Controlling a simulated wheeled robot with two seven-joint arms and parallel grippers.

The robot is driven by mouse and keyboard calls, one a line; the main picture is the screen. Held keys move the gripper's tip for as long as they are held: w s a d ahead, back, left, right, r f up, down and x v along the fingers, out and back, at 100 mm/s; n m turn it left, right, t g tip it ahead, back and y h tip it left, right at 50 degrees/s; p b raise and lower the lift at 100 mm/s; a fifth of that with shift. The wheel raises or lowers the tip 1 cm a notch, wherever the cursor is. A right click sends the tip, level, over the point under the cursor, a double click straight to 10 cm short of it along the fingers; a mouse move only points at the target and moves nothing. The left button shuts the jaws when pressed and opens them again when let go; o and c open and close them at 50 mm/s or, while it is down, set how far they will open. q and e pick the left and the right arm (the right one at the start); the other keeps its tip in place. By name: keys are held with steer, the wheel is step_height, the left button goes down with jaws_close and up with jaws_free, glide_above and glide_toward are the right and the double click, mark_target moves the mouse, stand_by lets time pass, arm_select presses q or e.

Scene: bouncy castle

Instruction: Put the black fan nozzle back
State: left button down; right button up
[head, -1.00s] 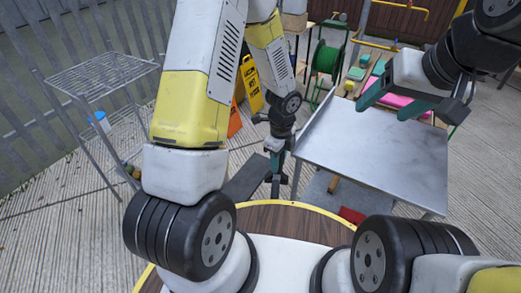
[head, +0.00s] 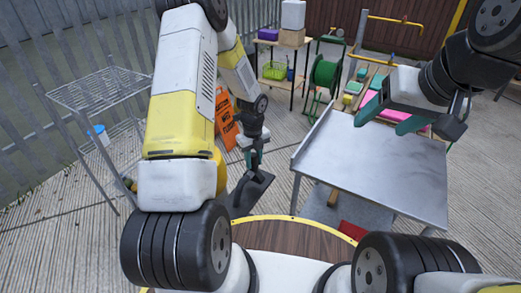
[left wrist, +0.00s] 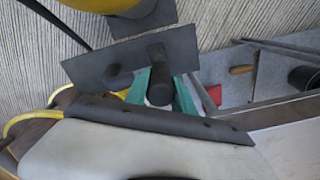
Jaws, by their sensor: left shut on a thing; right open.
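The black fan nozzle (head: 255,190) is a dark flat plate with a stubby round neck. My left gripper (head: 250,165) is shut on it, above the ribbed ground to the left of the steel table. In the left wrist view the green fingers (left wrist: 160,92) close around the dark round neck, and the nozzle's plate (left wrist: 185,50) spreads behind them. My right gripper (head: 408,120) is open and empty over the far right part of the steel table.
The steel table (head: 375,165) has a bare top; a red object (head: 352,230) shows below it. A wire rack (head: 100,90) stands at left with a blue-and-white container (head: 98,134). An orange sign (head: 226,120), a green hose reel (head: 323,75) and a shelf (head: 285,45) stand behind.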

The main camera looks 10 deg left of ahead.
mark_target(253, 166)
arm_select(q)
steer(key=shift+w+a, duration=0.15)
steer(key=shift+a, duration=0.05)
steer(key=shift+f, duration=1.75)
steer(key=shift+f, duration=0.2)
steer(key=c, duration=1.1)
jaws_free()
steer(key=shift+o, duration=0.2)
steer(key=shift+r, duration=0.1)
